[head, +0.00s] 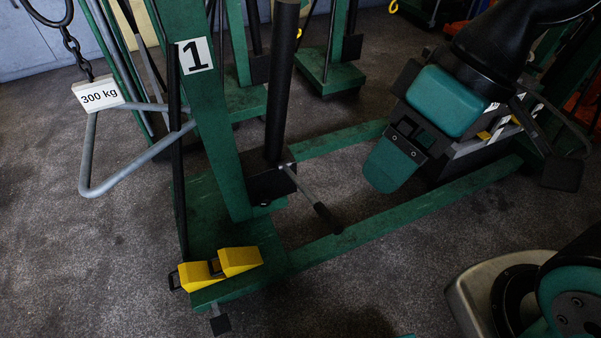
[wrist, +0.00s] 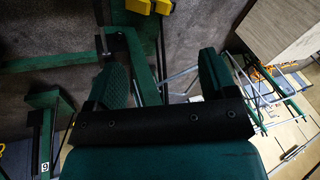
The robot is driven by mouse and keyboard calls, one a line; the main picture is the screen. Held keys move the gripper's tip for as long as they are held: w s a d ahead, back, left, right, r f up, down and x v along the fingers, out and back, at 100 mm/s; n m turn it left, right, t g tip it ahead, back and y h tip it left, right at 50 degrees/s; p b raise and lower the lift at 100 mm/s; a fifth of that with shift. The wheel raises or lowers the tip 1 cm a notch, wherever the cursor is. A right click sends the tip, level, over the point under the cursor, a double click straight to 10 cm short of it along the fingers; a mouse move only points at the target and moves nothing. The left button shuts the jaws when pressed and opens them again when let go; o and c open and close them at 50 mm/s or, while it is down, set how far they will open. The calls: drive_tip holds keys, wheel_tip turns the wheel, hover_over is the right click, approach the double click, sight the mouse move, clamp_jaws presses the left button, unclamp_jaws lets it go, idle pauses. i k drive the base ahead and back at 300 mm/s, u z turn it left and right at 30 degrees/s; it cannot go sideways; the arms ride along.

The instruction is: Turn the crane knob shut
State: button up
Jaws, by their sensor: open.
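The green crane marked 1 (head: 210,110) stands left of centre in the head view. Its black hydraulic cylinder (head: 280,85) rises from a dark block (head: 268,184) at the foot of the post. A thin lever with a black grip (head: 326,217) slants down right from that block. I cannot clearly pick out the knob. My gripper (head: 395,163) is to the right of the block, apart from it, with one teal finger pad showing. In the wrist view, my gripper (wrist: 163,76) is open, its two pads wide apart, with green crane parts (wrist: 146,72) seen beyond.
Yellow wedges (head: 238,261) sit on the crane's base. A 300 kg sign (head: 98,92) hangs from a chain at left, above a grey bent bar (head: 135,163). Green base legs (head: 400,212) run right, under my arm. Other green cranes stand behind.

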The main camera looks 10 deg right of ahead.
sight(264, 200)
drive_tip(key=z, duration=2.3)
drive_tip(key=k, duration=1.05)
drive_tip(key=u, duration=1.65)
